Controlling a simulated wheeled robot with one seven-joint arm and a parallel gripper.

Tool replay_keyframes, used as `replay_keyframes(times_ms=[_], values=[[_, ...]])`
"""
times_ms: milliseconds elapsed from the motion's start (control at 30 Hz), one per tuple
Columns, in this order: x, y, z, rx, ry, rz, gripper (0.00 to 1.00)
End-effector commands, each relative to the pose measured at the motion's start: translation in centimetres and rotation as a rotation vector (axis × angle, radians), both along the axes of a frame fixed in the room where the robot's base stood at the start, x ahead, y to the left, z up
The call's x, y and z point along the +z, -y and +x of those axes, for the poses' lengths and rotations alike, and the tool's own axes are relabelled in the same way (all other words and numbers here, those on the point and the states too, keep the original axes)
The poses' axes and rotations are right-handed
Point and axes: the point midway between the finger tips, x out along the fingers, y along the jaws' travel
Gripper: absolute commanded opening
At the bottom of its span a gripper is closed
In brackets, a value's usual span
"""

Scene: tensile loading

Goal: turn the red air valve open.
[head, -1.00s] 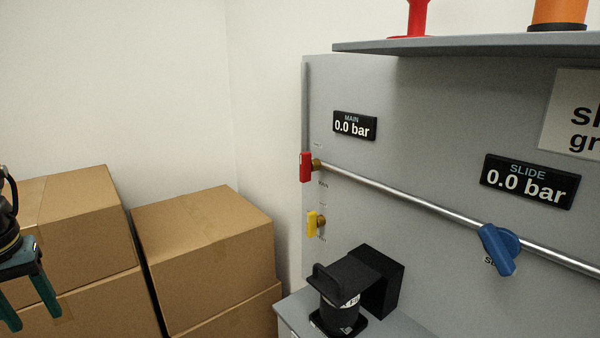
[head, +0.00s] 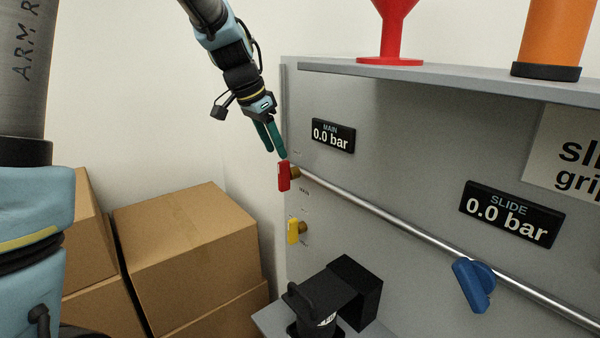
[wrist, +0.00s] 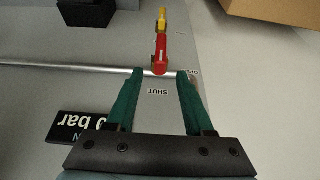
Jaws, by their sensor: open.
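The red air valve (head: 284,176) is a small red handle at the left end of a metal pipe on the grey panel, and it hangs downward. In the wrist view the red handle (wrist: 160,52) lies just beyond the fingertips, roughly between them. My gripper (head: 276,153) is just above the red valve in the head view. It also shows in the wrist view (wrist: 159,74), with its two green fingers apart and nothing between them but the pipe and panel behind. A "SHUT" label (wrist: 158,92) shows between the fingers. Contact with the handle cannot be told.
A yellow valve (head: 293,231) sits below the red one. A blue handle (head: 472,284) is on the pipe at right. The MAIN display (head: 333,135) and SLIDE display (head: 511,213) read 0.0 bar. Cardboard boxes (head: 190,245) stand left; a shelf (head: 450,75) juts out above.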

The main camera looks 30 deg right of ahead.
Motion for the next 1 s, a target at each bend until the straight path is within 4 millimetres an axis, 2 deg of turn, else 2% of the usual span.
replay_keyframes(times_ms=[500,700,1000], values=[[-7.9,3.1,0.5,0.003,-0.004,0.003,0.53],[-9.3,3.6,0.7,0.004,-0.002,0.002,0.53],[-9.4,3.7,0.7,0.004,0.0,0.001,0.51]])
